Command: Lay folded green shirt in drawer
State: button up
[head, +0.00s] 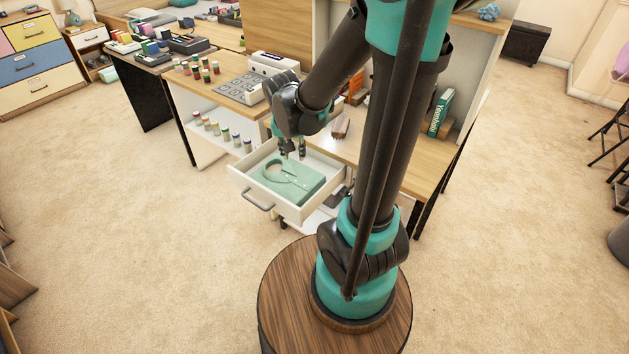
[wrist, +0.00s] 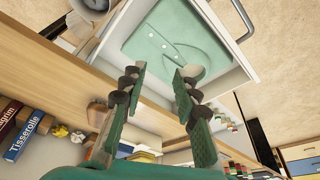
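The folded green shirt (head: 287,179) lies flat inside the open white drawer (head: 238,183), filling most of its floor. It also shows in the wrist view (wrist: 170,38), with a pale collar opening and small buttons. My gripper (head: 292,150) is above the back part of the drawer, over the shirt's rear edge. In the wrist view my gripper (wrist: 160,75) has its two fingers spread apart with nothing between them. The shirt lies beyond the fingertips and looks apart from them.
The desk (head: 345,146) holds a brush-like item, books (head: 440,112) and a white device (head: 274,63). Small jars (head: 222,131) line the shelf left of the drawer. The drawer's handle (head: 258,201) sticks out in front. Carpet in front is clear.

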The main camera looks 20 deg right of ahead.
jog(key=s+d+f+n, duration=0.1)
jog(key=s+n, duration=0.1)
jog(key=s, duration=0.4)
jog(key=s+d+f+n+t+y, duration=0.1)
jog(key=s+d+n, duration=0.1)
jog(key=s, duration=0.4)
jog(key=shift+d+n, duration=0.25)
jog(key=shift+n, duration=0.05)
jog(key=shift+w+f, duration=0.1)
